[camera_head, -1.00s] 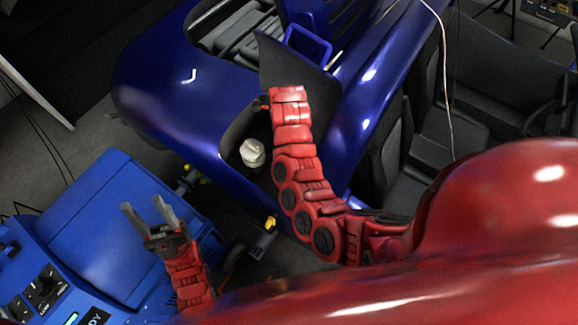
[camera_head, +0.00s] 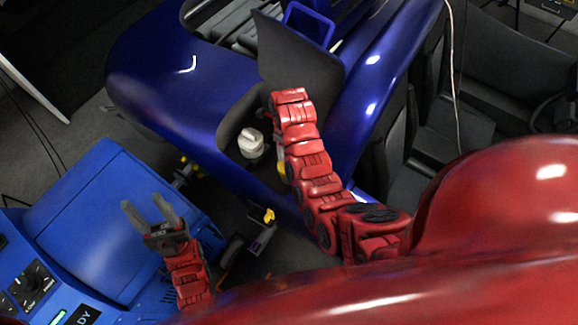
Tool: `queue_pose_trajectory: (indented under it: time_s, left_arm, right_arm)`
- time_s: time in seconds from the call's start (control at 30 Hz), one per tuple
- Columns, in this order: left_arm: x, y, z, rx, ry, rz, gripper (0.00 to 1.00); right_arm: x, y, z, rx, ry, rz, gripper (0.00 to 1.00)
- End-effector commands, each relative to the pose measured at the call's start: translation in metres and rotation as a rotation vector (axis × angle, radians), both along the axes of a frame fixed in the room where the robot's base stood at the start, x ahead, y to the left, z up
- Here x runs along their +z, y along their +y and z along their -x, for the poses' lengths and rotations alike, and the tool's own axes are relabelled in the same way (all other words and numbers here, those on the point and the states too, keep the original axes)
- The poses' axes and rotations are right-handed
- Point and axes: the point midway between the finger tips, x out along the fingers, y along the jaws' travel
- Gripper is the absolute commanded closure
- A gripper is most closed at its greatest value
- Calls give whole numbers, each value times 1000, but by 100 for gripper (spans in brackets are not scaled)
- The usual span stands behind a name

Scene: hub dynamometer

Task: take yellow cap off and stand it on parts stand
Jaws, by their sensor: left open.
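My left gripper (camera_head: 152,214) is in the lower left, over the blue machine. Its two grey fingers are spread and hold nothing. My right arm (camera_head: 312,165) reaches up over the opening in the blue car body; its gripper is hidden behind the arm. A small yellow piece (camera_head: 283,172) shows at the arm's left edge; I cannot tell if it is the yellow cap. Another yellow piece (camera_head: 268,215) sits on a dark fixture (camera_head: 250,238) below the car's edge. I cannot pick out the parts stand for certain.
A white capped container (camera_head: 251,143) sits in the opening of the blue car body (camera_head: 160,85), left of my right arm. A dark flap (camera_head: 295,55) stands up behind it. The blue machine (camera_head: 95,215) with knobs fills the lower left. Dark seats (camera_head: 440,130) lie right.

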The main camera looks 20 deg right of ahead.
Motion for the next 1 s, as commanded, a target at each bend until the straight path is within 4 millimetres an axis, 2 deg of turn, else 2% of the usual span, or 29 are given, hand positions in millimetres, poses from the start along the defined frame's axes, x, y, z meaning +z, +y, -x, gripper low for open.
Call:
queue_pose_trajectory:
  time_s: [0.1,0.27,0.5,0.83,1.0]
  left_arm:
    - [11,0,0,0,0,0,50]
    - [29,0,0,0,0,0,50]
    - [35,0,0,0,0,0,50]
    - [35,0,0,0,0,0,50]
    - [35,0,0,0,0,0,50]
  right_arm:
    - [-3,-1,1,0,-1,1,45]
    - [-22,-2,5,0,4,-1,45]
    - [-47,-2,4,1,1,0,45]
    - [-51,-2,3,0,-2,0,45]
    - [-51,-2,3,0,-2,0,76]
